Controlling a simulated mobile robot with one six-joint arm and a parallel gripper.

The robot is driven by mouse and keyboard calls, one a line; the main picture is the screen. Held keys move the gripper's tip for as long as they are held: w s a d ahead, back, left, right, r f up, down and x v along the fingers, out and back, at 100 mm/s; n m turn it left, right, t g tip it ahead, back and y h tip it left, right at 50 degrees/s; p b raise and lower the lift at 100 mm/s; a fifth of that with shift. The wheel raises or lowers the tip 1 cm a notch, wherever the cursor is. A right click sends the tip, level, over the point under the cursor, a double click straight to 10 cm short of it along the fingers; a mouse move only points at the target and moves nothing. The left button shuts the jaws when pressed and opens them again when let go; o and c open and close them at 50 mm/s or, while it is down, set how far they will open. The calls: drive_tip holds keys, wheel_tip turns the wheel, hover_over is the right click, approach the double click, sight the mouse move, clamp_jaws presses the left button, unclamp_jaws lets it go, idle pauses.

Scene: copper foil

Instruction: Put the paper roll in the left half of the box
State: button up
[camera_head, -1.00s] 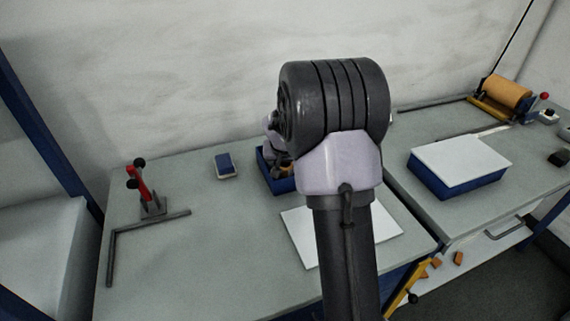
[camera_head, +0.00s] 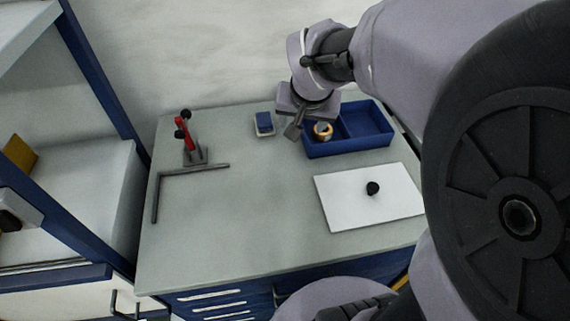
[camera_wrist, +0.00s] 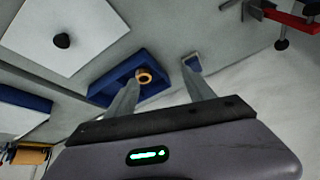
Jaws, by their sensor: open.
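A small tan and gold roll (camera_head: 323,129), which looks like the paper roll, is in the left half of the blue divided box (camera_head: 350,150). The right half looks empty. In the wrist view the roll (camera_wrist: 144,75) lies in the blue box (camera_wrist: 105,85), partly behind one finger. My gripper (camera_head: 294,131) is just left of and above the box's left end. In the wrist view its two fingers (camera_wrist: 163,80) are spread with nothing between them. I cannot tell whether the roll touches the box floor.
A blue-topped pad (camera_head: 264,123) lies left of the box. A white sheet (camera_head: 350,205) with a black knob (camera_head: 372,188) lies in front. A red clamp (camera_head: 187,140) and a metal square (camera_head: 155,195) are at the left. The bench middle is clear.

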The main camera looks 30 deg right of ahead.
drive_tip(key=s+a+r+n+y, duration=0.2)
drive_tip(key=s+a+y, duration=0.2)
drive_tip(key=s+a, duration=1.1)
drive_tip(key=s, duration=0.3)
drive_tip(key=shift+a+t, duration=0.3)
drive_tip(key=shift+a, duration=0.1)
drive_tip(key=shift+r, duration=0.1)
